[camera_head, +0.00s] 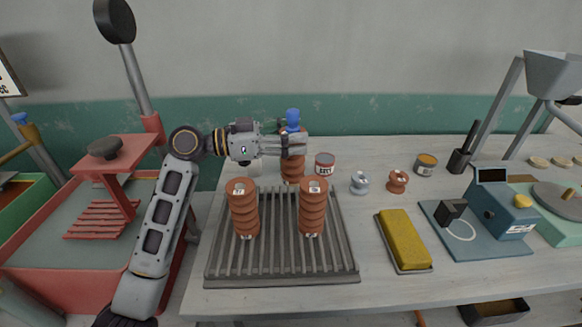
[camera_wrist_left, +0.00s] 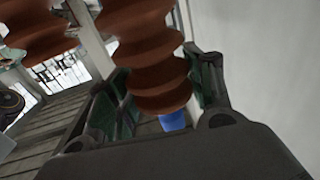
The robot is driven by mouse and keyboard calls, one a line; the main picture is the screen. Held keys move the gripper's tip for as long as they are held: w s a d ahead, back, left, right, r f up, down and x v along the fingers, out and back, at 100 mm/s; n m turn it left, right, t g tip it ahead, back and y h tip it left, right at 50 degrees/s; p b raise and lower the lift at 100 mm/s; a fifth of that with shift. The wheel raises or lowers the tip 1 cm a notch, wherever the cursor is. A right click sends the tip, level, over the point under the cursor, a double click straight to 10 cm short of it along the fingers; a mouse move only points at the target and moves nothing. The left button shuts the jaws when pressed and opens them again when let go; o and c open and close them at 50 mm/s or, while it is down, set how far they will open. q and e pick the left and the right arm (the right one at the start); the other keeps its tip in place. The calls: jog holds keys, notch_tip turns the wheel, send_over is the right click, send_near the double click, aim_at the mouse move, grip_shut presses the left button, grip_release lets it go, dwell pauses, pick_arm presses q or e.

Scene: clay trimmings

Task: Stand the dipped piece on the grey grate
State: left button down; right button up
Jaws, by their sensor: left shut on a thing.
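My left gripper (camera_head: 292,145) is shut on a ribbed red-brown piece (camera_head: 292,169) at the back of the grey grate (camera_head: 280,268). The piece is upright, with a blue top (camera_head: 293,115) showing above the fingers. Its lower end is by the grate's back edge; I cannot tell whether it touches. In the left wrist view the ribbed piece (camera_wrist_left: 155,75) is between the fingers, with blue (camera_wrist_left: 173,121) at one end. The fingers hide its middle in the head view. My right gripper is not in view.
Two similar ribbed pieces stand on the grate, one left (camera_head: 244,210) and one right (camera_head: 313,208). A labelled can (camera_head: 325,164), a grey spool (camera_head: 360,183) and a brown spool (camera_head: 397,181) stand behind and to the right. A yellow sponge in a tray (camera_head: 404,240) lies right of the grate.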

aim_at(292, 169)
pick_arm(q)
notch_tip(292, 169, down, 2)
jog(key=shift+f, duration=0.35)
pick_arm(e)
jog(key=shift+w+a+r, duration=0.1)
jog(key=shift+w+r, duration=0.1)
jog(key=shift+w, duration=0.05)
pick_arm(q)
jog(key=shift+f, duration=1.85)
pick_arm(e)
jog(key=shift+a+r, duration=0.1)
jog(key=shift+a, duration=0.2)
pick_arm(q)
jog(key=shift+f, duration=0.1)
